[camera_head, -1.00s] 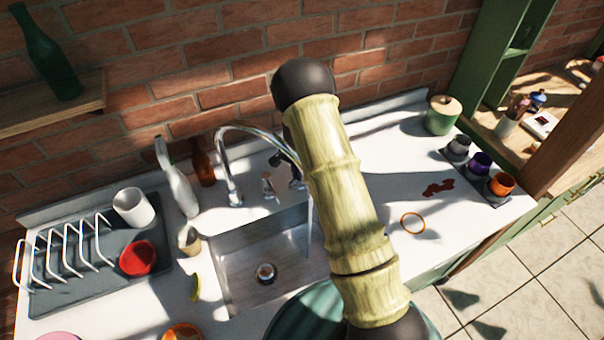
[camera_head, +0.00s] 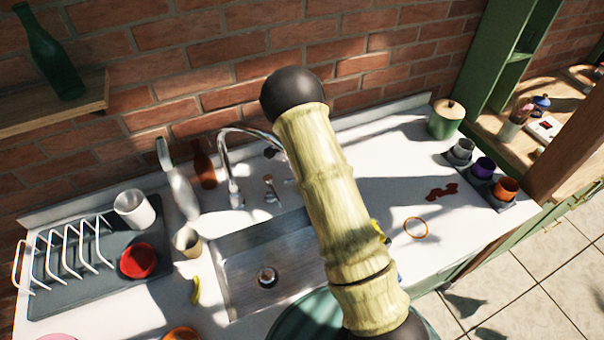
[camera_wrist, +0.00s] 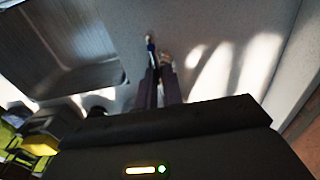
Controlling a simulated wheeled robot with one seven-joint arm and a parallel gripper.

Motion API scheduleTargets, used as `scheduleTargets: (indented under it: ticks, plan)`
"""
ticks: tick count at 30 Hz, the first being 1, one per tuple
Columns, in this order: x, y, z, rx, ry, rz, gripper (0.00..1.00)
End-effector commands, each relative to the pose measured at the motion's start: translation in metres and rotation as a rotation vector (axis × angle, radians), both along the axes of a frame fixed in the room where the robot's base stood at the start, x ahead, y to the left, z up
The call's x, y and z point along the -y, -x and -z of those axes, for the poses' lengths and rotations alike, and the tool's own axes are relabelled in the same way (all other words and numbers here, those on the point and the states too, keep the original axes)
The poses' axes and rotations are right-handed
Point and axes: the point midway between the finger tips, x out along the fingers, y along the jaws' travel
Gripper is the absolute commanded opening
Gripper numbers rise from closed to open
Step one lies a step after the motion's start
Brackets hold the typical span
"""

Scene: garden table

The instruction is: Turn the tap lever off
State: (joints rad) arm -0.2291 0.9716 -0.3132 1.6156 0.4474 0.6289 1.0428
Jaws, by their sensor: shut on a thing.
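The chrome tap has an arched spout (camera_head: 232,150) at the back of the sink (camera_head: 245,262). Its small lever (camera_head: 270,190) stands just right of the spout's base. In the wrist view a slim lever part with a blue mark (camera_wrist: 150,45) sticks out past the dark fingertips. My gripper (camera_wrist: 158,76) is shut on the lever, though the exact contact is blurred. The fingers come from the right side, between the sink and the wall. In the head view my arm hides most of the gripper and the spout's end.
A brown bottle (camera_head: 204,165), a pale bottle (camera_head: 178,185) and a beige cup (camera_head: 187,242) stand left of the tap. A dish rack (camera_head: 75,250) is farther left. Yellow items (camera_wrist: 40,140) lie right of the sink.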

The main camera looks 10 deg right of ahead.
Motion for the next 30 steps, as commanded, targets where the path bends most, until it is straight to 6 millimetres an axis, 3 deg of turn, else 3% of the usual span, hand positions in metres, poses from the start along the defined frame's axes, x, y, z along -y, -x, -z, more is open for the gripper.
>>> scheduleTargets:
  ticks: [6, 10, 22, 30]
  plan:
    - [0.002, -0.006, -0.004, 0.018, 0.003, -0.001, 0.00]
    - [0.001, -0.005, -0.004, 0.017, 0.003, -0.001, 0.30]
    - [0.000, -0.002, -0.006, 0.007, 0.001, -0.003, 0.30]
    - [0.000, -0.003, -0.044, 0.010, 0.000, -0.004, 0.30]
